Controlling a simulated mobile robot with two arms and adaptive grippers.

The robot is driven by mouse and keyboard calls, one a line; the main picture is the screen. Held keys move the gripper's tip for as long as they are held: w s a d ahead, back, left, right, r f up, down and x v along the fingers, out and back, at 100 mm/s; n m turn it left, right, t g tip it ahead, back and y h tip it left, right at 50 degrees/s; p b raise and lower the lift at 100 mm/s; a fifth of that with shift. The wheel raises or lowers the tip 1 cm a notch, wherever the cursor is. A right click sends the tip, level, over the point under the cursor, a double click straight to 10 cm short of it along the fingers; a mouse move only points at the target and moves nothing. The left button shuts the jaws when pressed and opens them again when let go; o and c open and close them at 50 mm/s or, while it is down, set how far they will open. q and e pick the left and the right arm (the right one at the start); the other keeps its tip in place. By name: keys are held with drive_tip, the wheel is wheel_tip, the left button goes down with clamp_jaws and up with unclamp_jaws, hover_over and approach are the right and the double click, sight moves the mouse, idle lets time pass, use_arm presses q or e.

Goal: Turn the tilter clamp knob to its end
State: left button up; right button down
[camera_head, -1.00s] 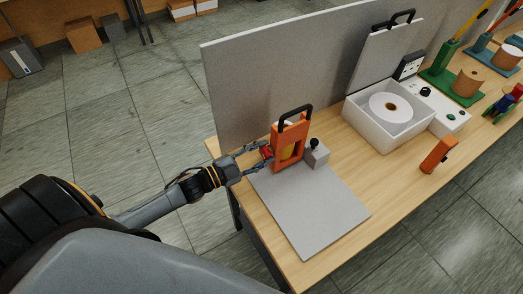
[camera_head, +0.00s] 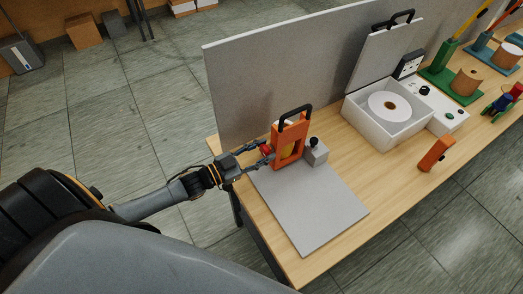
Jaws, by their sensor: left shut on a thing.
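The tilter (camera_head: 291,140) is an orange upright frame with a black top handle, standing at the back left of the bench by the grey partition. Its red clamp knob (camera_head: 265,149) sticks out on its left side. My left gripper (camera_head: 264,155) reaches in from the left and is shut on the red knob, its fingers around it. The fingers hide part of the knob. My right gripper is not in view.
A grey plate (camera_head: 310,207) lies in front of the tilter, with a grey block with a black ball knob (camera_head: 315,151) beside it. A white open box (camera_head: 389,116) with a roll stands further right. An orange device (camera_head: 436,152) lies near the front edge.

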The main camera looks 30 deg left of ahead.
use_arm(q)
drive_tip(key=shift+f, duration=0.1)
drive_tip(key=o, duration=1.2)
drive_tip(key=shift+d, duration=0.1)
drive_tip(key=v, duration=1.2)
